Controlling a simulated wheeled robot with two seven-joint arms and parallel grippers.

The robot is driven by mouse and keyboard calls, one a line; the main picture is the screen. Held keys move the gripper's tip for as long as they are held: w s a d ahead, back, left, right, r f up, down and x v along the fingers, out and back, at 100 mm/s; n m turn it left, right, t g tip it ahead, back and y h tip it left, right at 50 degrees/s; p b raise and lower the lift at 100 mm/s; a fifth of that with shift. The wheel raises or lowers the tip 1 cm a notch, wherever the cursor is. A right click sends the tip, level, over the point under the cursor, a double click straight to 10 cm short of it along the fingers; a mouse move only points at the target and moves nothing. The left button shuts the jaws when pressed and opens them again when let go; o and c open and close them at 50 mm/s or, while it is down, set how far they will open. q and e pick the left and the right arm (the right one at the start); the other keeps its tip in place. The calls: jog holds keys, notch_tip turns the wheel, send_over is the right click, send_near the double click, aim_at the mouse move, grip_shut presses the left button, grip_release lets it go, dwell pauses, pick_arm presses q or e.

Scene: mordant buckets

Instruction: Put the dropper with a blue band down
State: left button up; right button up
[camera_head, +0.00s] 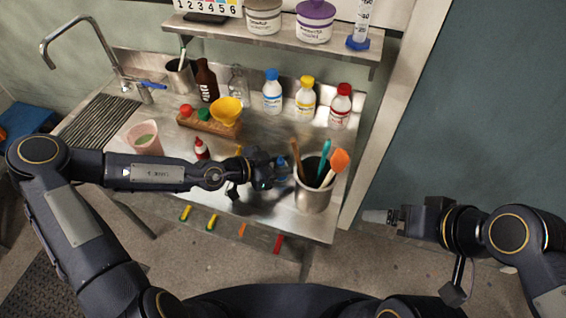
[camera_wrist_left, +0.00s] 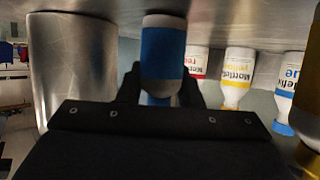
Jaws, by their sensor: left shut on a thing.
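The dropper with a blue band (camera_wrist_left: 162,55) is between the fingers of my left gripper (camera_wrist_left: 163,88), which is shut on it. In the wrist view, which shows the scene upside down, its white end is close to the steel counter; I cannot tell whether it touches. In the head view the left gripper (camera_head: 275,170) is low over the counter (camera_head: 270,207), just left of the steel utensil pot, and mostly hides the dropper (camera_head: 283,163). My right gripper (camera_head: 378,216) is off the counter's right side, with nothing visible in it; its finger gap is unclear.
The steel pot (camera_head: 312,197) with several tools stands close right of the left gripper. A red dropper bottle (camera_head: 201,149) and a pink beaker (camera_head: 145,138) stand left. Blue (camera_head: 272,93), yellow (camera_head: 305,97) and red-capped (camera_head: 340,106) bottles line the back. A yellow bowl (camera_head: 227,111) stands behind.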

pick_arm(q)
jog(key=shift+f, duration=0.1)
jog(key=o, duration=1)
jog(key=shift+c, duration=0.2)
